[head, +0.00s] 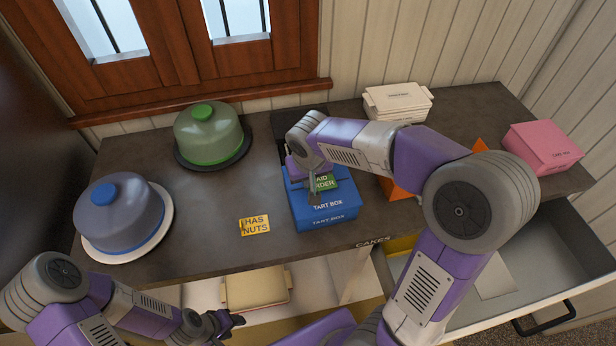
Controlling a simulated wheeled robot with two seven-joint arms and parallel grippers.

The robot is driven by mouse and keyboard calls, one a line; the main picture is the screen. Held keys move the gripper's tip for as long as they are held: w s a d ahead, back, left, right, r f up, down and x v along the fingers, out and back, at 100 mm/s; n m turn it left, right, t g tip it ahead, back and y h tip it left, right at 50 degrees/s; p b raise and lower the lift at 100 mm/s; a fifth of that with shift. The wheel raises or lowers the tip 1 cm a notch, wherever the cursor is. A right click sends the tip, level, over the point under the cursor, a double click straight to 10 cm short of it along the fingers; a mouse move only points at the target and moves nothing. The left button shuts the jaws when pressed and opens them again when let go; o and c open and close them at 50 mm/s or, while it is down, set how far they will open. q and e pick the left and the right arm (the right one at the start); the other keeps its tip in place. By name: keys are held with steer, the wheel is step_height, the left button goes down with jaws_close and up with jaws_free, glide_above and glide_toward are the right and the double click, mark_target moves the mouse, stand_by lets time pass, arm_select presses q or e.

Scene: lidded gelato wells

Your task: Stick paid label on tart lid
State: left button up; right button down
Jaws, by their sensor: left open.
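The blue tart box (327,213) stands on the dark counter, marked TART BOX on its lid and front. A green label (322,182), partly readable as "...AID ...RDER", is at its lid; I cannot tell whether it lies flat or is stuck. My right gripper (314,194) points down over the lid at the label's left edge. Its fingers overlap the label, and whether they grip it is unclear. My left gripper (228,322) is open and empty, low in front of the counter.
A yellow HAS NUTS label (255,225) lies left of the tart box. A green-knobbed dome (209,137) and a blue-knobbed dome (121,212) stand left. A white box (397,103) and pink box (543,146) stand right. An open drawer (545,262) juts out at right.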

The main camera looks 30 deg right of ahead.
steer(key=shift+f+b, duration=0.4)
steer(key=shift+f, duration=0.1)
stand_by(1.3)
steer(key=c, duration=1.3)
jaws_free()
steer(key=shift+r, duration=0.1)
steer(key=p+v, duration=0.2)
steer(key=v, duration=0.5)
steer(key=shift+r, duration=0.2)
